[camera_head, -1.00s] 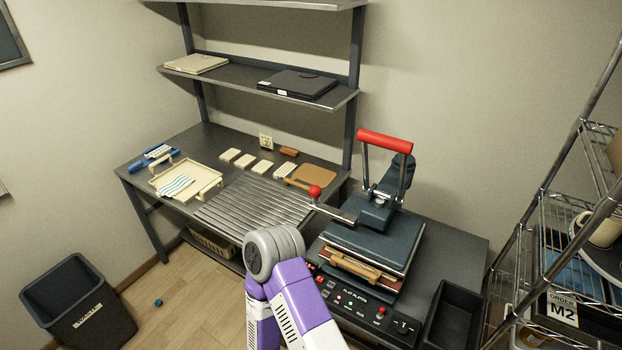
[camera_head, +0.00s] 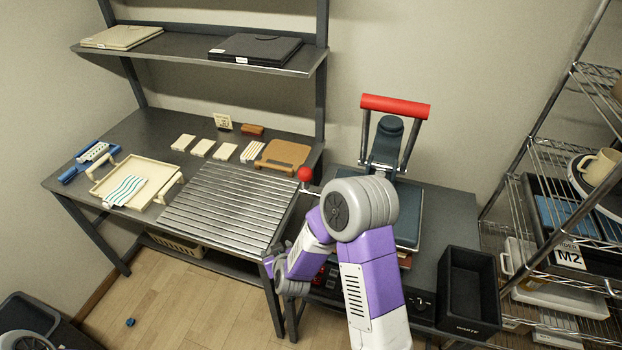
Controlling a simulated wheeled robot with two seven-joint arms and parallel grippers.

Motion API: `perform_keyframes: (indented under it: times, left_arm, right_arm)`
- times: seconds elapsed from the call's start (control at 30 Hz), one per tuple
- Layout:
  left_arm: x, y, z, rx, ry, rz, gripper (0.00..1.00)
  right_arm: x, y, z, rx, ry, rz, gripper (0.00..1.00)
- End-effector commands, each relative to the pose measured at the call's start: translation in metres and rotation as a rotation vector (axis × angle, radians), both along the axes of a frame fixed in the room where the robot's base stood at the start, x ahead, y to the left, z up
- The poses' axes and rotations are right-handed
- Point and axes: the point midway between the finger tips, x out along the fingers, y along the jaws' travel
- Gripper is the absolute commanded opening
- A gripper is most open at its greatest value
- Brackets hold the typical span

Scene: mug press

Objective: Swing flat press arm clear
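The flat press (camera_head: 410,225) stands on the right table, partly hidden behind my purple arm. Its wide red handle (camera_head: 395,106) is raised at the back on two grey side bars. My purple arm rises from the bottom, bends in front of the press and reaches down left to the table's front edge. I see no fingers of either gripper clearly.
A ribbed metal rack (camera_head: 232,205) lies left of the press. A cream tray (camera_head: 130,165) with a striped cloth, pale blocks and a brown board (camera_head: 283,156) lie on the left table. A black bin (camera_head: 467,290) and wire shelving (camera_head: 560,220) stand at right.

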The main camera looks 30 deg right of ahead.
Motion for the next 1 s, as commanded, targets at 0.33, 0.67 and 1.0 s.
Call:
perform_keyframes:
  times: [0.33,0.67,1.0]
  left_arm:
    - [0.0,0.0,-0.052,0.0,-0.001,-0.001,0.43]
    - [0.001,0.0,-0.057,0.0,-0.002,0.0,0.43]
    - [0.001,0.0,-0.062,-0.001,-0.001,-0.001,0.43]
  right_arm:
    - [0.035,-0.094,0.172,-0.556,-0.429,-0.34,0.7]
    - [0.057,-0.125,0.185,-0.601,-0.44,-0.382,0.7]
    - [0.086,-0.149,0.185,-0.599,-0.438,-0.377,0.7]
